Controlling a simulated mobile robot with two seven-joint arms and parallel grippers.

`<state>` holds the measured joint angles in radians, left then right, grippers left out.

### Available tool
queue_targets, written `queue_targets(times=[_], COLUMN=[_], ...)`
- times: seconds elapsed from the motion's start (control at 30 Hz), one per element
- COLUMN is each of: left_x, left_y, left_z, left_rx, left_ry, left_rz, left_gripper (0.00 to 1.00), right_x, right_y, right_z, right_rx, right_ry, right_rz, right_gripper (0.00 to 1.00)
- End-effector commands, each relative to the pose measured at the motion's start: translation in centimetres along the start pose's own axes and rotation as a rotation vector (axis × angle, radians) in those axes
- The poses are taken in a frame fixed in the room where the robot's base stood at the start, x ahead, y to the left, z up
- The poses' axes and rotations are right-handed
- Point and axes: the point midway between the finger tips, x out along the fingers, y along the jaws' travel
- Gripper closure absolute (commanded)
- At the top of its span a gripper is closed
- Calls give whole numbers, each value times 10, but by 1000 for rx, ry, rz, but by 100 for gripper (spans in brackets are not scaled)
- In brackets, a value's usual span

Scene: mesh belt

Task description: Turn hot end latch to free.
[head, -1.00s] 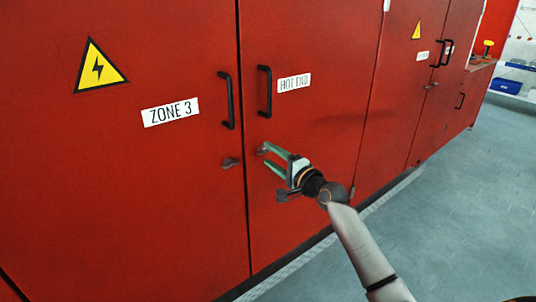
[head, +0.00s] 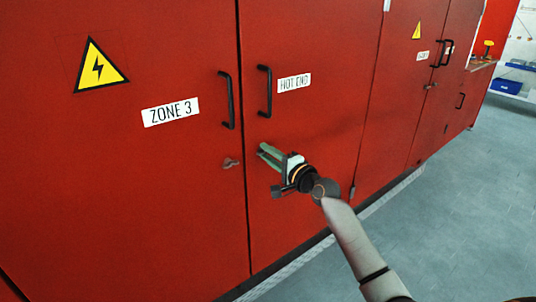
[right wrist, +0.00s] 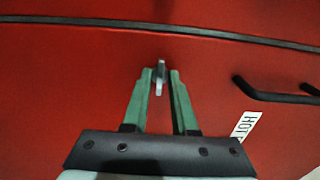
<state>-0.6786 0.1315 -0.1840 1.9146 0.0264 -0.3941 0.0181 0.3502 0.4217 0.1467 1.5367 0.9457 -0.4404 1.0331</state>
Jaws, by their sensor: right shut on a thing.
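The hot end door (head: 310,130) is red, with a "HOT END" label (head: 294,82) and a black bar handle (head: 265,92). Its small grey latch (right wrist: 160,77) shows between the green fingertips of my right gripper (right wrist: 160,82) in the right wrist view. The fingers are closed in on it. In the head view my right gripper (head: 265,155) reaches the door below the black handle, and its fingers hide the latch. My left gripper is in neither view.
The "ZONE 3" door (head: 170,190) is to the left, with its own black handle (head: 226,100) and small grey latch (head: 231,163). More red doors continue to the right. Grey floor (head: 450,200) lies open at the right.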

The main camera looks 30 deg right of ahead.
Motion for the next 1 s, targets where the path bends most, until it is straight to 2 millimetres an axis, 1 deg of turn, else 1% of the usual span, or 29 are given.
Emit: queue_targets(times=[0.37, 0.57, 0.77, 1.0], left_x=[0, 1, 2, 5], left_y=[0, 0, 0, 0], left_z=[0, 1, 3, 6], left_rx=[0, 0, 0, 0], left_ry=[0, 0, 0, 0], left_rz=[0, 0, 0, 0], left_gripper=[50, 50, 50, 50], right_x=[0, 0, 0, 0], right_y=[0, 1, 1, 1], right_z=[0, 0, 0, 0], right_rx=[-1, -31, -128, -331], right_ry=[0, 0, 0, -1], right_rz=[1, 1, 1, 1], right_gripper=[100, 100, 100, 100])
